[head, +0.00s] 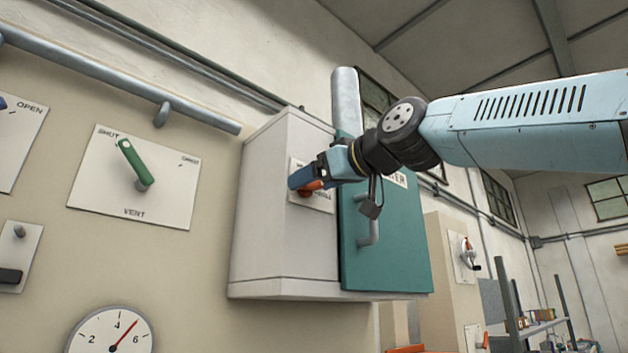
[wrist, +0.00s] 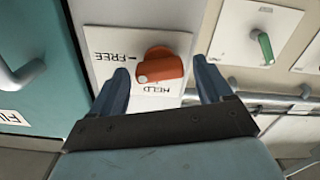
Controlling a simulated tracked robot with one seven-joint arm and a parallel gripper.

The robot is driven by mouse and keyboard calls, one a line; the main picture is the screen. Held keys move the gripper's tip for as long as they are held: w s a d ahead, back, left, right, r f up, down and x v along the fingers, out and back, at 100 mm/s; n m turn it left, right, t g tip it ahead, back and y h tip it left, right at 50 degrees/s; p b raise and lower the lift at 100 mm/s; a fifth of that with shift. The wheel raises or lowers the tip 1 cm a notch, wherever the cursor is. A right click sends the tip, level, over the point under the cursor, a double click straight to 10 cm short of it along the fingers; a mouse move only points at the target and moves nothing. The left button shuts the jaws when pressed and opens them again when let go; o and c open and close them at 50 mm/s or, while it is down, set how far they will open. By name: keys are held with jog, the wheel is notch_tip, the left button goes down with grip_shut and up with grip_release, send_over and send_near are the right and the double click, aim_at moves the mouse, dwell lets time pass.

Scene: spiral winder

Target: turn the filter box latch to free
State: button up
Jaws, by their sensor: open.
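The filter box (head: 285,225) is a pale grey wall cabinet with a teal door (head: 400,245) on its right. Its latch is an orange-red knob (wrist: 161,66) on a white plate (wrist: 110,42) marked FREE and HELD. In the wrist view the plate appears turned over, and the knob's pale-dotted end lies near the word HELD. My gripper (wrist: 170,88) is open, with one blue finger on each side of the knob's lower part. I cannot tell whether either finger touches it. In the head view my gripper (head: 303,180) hides most of the latch (head: 312,186).
A green-handled vent valve (head: 133,163) and a gauge (head: 112,333) are on the wall to the left. The door's grey handle (head: 369,228) sticks out below my wrist. A pipe (head: 130,85) runs above the wall plates.

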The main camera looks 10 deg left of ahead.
jog(key=c, duration=1)
jog(key=shift+d+m, duration=0.1)
jog(key=shift+m, duration=1.6)
jog(key=shift+c, duration=0.2)
jog(key=o, duration=1)
jog(key=shift+w, duration=0.1)
jog(key=shift+o, duration=0.2)
jog(key=v, duration=1.3)
jog(key=shift+s+d, duration=0.25)
jog(key=shift+s, duration=0.05)
jog(key=shift+f, duration=0.15)
